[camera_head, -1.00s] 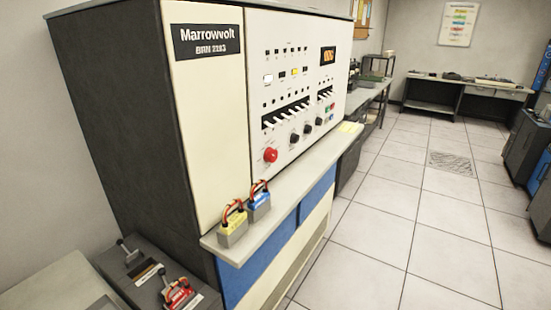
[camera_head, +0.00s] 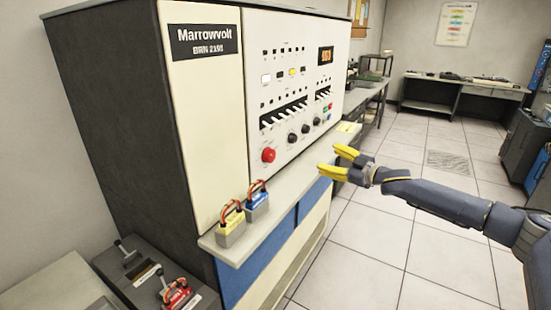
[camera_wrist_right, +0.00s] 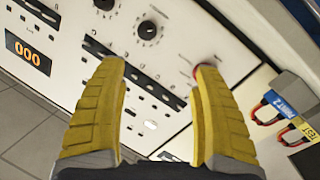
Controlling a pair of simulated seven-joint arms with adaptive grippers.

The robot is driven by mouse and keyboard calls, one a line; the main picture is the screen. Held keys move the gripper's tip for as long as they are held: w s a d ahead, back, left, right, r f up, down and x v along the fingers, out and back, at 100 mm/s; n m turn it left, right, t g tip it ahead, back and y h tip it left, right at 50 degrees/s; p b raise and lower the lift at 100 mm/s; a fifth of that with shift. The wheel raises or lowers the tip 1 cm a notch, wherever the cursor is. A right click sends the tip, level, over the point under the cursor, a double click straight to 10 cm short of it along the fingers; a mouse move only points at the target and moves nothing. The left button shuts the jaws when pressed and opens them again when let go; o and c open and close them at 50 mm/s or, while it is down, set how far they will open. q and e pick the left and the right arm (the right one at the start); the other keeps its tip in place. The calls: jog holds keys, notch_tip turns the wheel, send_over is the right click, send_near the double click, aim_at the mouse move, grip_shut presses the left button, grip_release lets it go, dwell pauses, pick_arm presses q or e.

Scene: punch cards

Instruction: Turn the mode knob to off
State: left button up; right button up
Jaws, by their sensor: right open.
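The white control panel (camera_head: 275,110) of the tall cabinet carries a row of dark round knobs (camera_head: 305,129) below its switches. Which one is the mode knob I cannot tell, as the labels are too small. The right wrist view shows one dark knob (camera_wrist_right: 147,29) with a white-marked dial, beyond the fingertips, and another (camera_wrist_right: 104,4) at the top edge. My right gripper (camera_head: 331,159) has yellow fingers and is open and empty, in front of the ledge, apart from the knobs. It also shows in the right wrist view (camera_wrist_right: 157,65). My left gripper is out of view.
A red button (camera_head: 268,155) sits left of the knobs. A ledge (camera_head: 285,190) juts out below the panel, bearing yellow (camera_head: 231,228) and blue (camera_head: 258,205) tagged blocks with red loops. A numeric display (camera_wrist_right: 27,52) is on the panel. The tiled floor to the right is clear.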

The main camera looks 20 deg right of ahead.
jog(key=s+a+m+g+y, duration=0.2)
jog(key=s+a+y, duration=0.1)
jog(key=s+a, duration=0.35)
send_near(273, 157)
jog(key=shift+m+y, duration=0.3)
jog(key=shift+m, duration=0.1)
jog(key=x, duration=1)
jog(key=shift+f, duration=0.1)
jog(key=shift+c, duration=0.5)
jog(key=c, duration=1.2)
jog(key=shift+c, duration=0.3)
